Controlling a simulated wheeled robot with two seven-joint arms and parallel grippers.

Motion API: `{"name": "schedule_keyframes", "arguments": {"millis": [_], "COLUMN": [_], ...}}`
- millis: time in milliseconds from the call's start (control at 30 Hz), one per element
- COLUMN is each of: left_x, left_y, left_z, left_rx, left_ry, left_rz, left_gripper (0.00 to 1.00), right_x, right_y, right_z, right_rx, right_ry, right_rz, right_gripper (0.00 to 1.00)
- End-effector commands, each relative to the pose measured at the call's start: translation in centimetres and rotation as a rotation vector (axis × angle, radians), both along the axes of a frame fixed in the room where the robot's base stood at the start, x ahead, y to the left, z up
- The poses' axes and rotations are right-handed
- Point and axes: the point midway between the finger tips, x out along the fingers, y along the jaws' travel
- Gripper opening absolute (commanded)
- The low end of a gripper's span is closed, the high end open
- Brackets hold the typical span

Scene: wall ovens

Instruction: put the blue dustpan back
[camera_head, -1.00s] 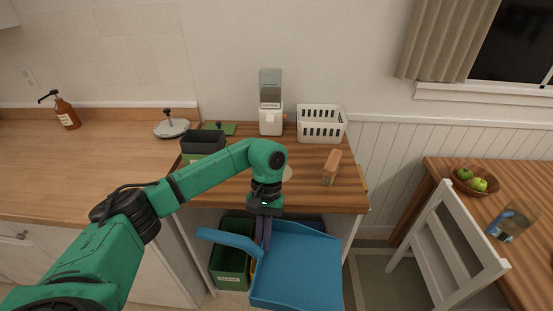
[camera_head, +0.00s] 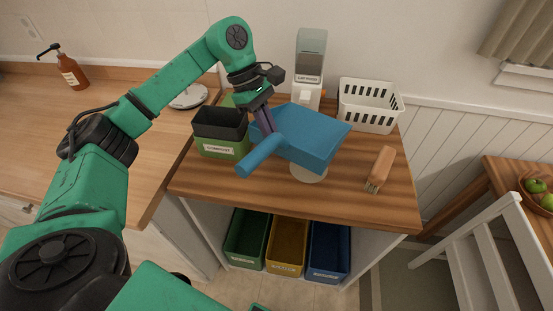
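The blue dustpan (camera_head: 312,137) is in the air over the wooden counter, its tray toward the right and its handle (camera_head: 259,156) pointing down and left toward me. My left gripper (camera_head: 265,122) reaches it from above and is shut on it near where the handle meets the tray; the fingertips are partly hidden by the dustpan. A round pale disc (camera_head: 307,173) on the counter is partly covered by the dustpan. My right gripper does not show.
A compost bin (camera_head: 221,139) stands left of the dustpan. A dispenser (camera_head: 310,62) and white basket (camera_head: 369,105) stand behind it. A wooden brush (camera_head: 380,168) lies at right. Green, yellow (camera_head: 287,247) and blue bins sit under the counter. The counter's front strip is clear.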

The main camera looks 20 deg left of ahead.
Motion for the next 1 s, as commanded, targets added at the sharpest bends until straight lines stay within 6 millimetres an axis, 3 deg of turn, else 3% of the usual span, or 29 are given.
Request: {"name": "schedule_keyframes", "arguments": {"millis": [133,433,533,800,900,1000], "left_x": [-0.1,0.0,0.1,0.1,0.1,0.1], "left_y": [0.0,0.0,0.0,0.0,0.0,0.0], "left_z": [-4.3,-9.8,-10.9,-11.3,-11.2,-11.2], "left_rx": [0.000,-0.002,0.000,0.000,0.001,0.001], "left_ry": [0.006,0.003,-0.001,-0.002,-0.001,-0.001], "left_rz": [0.001,0.000,-0.002,-0.002,-0.002,-0.002], "left_gripper": [0.00,0.00,0.00,0.00,0.36,0.36], "right_x": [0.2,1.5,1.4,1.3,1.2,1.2], "right_y": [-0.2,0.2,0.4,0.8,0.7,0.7], "right_z": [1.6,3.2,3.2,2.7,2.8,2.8], "right_rx": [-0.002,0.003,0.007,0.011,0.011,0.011], "right_ry": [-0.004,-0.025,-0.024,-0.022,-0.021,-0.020], "right_rz": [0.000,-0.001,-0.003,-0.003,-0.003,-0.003], "right_gripper": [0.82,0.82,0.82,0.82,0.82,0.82]}}
